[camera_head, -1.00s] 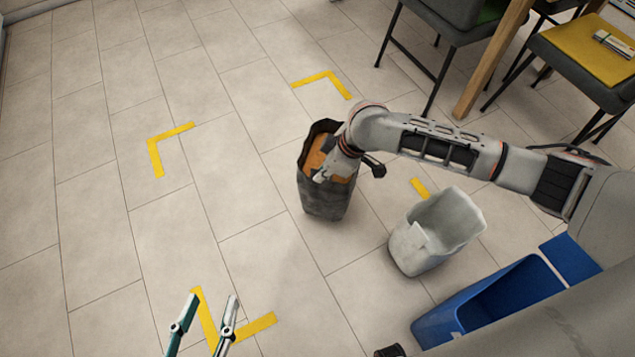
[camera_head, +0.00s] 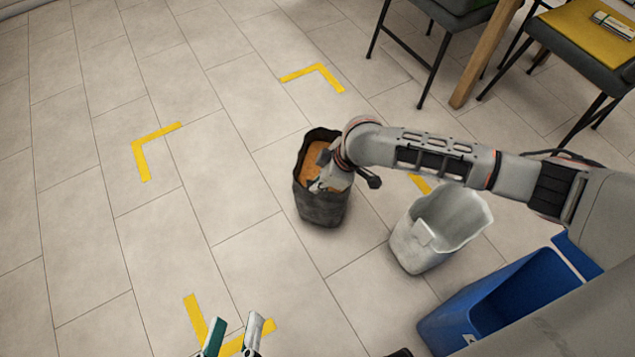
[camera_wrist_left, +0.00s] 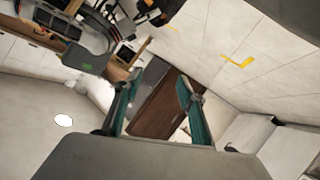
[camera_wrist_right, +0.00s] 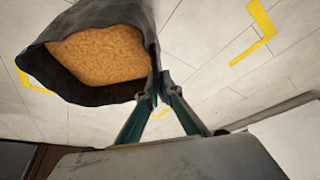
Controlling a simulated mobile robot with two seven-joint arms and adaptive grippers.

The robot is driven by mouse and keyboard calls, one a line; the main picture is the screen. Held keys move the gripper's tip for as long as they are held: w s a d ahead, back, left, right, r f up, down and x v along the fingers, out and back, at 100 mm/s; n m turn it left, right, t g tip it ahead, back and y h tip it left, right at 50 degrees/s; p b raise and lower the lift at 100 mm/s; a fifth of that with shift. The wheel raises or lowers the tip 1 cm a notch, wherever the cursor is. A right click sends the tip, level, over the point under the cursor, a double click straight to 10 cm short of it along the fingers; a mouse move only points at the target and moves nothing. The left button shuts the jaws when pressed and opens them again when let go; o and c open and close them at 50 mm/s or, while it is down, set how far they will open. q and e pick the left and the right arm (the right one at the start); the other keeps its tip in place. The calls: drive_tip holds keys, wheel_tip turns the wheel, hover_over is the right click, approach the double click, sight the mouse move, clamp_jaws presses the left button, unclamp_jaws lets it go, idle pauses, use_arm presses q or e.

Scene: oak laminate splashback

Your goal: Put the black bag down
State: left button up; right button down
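The black bag (camera_head: 318,207) is upright and open at the top, with orange-brown grainy contents inside. My right gripper (camera_head: 322,182) is at its near rim. In the right wrist view the fingers (camera_wrist_right: 154,93) are closed on the edge of the bag (camera_wrist_right: 125,95). I cannot tell whether its base touches the floor. My left gripper (camera_head: 233,338) is low in the head view, empty, its fingers apart; the left wrist view also shows it open (camera_wrist_left: 158,92).
Yellow corner marks (camera_head: 143,158) outline a floor area; the bag appears over its right part. A white bin (camera_head: 408,240) and blue bin (camera_head: 450,318) stand to the right. Chairs (camera_head: 580,62) and a table leg (camera_head: 487,62) are at upper right. Floor at left is clear.

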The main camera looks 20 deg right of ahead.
drive_tip(key=c, duration=2.2)
unclamp_jaws()
drive_tip(key=shift+f, duration=0.1)
drive_tip(key=shift+c, duration=0.2)
drive_tip(key=shift+r, duration=0.3)
drive_tip(key=p+v, duration=0.1)
drive_tip(key=v, duration=0.1)
drive_tip(key=p+v, duration=0.1)
drive_tip(key=v, duration=0.1)
drive_tip(key=w+p+v, duration=0.1)
drive_tip(key=v, duration=0.2)
drive_tip(key=shift+a+r, duration=0.1)
drive_tip(key=shift+r, duration=0.1)
use_arm(q)
drive_tip(key=w+a+m+y+p, duration=0.1)
drive_tip(key=a+m+p, duration=0.1)
drive_tip(key=a+m, duration=0.2)
drive_tip(key=shift+a+m+g+p, duration=0.3)
drive_tip(key=shift+a+m+g, duration=0.1)
drive_tip(key=shift+a, duration=0.6)
use_arm(e)
drive_tip(key=r, duration=0.1)
drive_tip(key=s+d+r, duration=0.1)
drive_tip(key=s+r, duration=0.1)
drive_tip(key=r, duration=0.1)
drive_tip(key=shift+s+d, duration=0.15)
drive_tip(key=shift+d, duration=0.2)
drive_tip(key=shift+f, duration=0.1)
